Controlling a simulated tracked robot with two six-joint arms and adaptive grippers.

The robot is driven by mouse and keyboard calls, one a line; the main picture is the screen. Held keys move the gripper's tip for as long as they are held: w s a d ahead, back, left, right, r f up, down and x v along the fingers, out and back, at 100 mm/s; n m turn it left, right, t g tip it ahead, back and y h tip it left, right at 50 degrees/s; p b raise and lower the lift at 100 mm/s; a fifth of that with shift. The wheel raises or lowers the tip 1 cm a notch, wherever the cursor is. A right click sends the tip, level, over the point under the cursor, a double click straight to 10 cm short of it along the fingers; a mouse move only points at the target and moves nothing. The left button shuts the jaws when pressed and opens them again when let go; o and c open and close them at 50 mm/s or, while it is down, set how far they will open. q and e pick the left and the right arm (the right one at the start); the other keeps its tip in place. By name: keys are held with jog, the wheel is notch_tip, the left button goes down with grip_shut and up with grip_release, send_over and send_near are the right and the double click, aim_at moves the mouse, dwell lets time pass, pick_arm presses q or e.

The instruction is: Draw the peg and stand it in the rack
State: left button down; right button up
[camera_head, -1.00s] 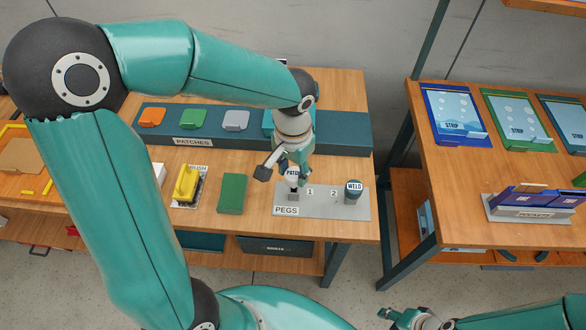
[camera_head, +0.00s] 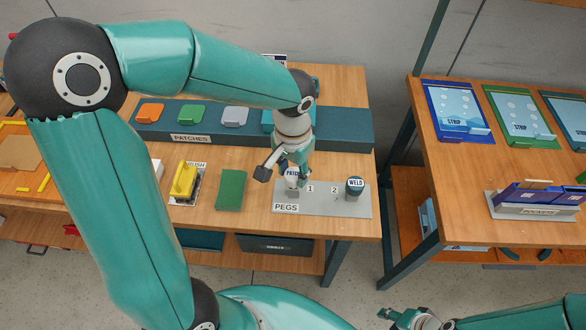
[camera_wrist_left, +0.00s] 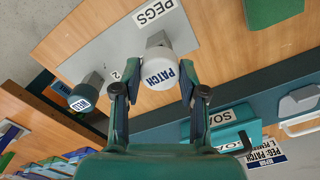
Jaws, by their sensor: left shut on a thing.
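The patch peg (camera_head: 291,184), with a white cap marked PATCH, is at the left end of the grey rack plate labelled PEGS (camera_head: 322,207). My left gripper (camera_head: 293,170) is shut on this peg from above. In the left wrist view, the two fingers (camera_wrist_left: 153,80) lie on either side of the white cap (camera_wrist_left: 158,68). The grey lower part of the peg shows over the plate (camera_wrist_left: 112,48); whether it is lifted or seated, I cannot tell. The dark WELD peg (camera_head: 355,187) stands at the plate's right end. My right gripper (camera_head: 402,318) is at the bottom edge, its opening unclear.
A blue-green PATCHES rack (camera_head: 220,137) with coloured patches runs behind. A green block (camera_head: 231,190) and a yellow brush (camera_head: 184,181) lie left of the plate. A second table with STRIP trays (camera_head: 455,110) stands to the right, across a gap.

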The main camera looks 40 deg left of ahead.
aim_at(293, 174)
pick_arm(q)
jog(key=shift+f+b, duration=0.9)
jog(key=shift+f, duration=0.2)
jog(key=c, duration=0.6)
grip_release()
jog(key=shift+o, duration=0.2)
jog(key=shift+r, duration=0.1)
notch_tip(293, 174, up, 12)
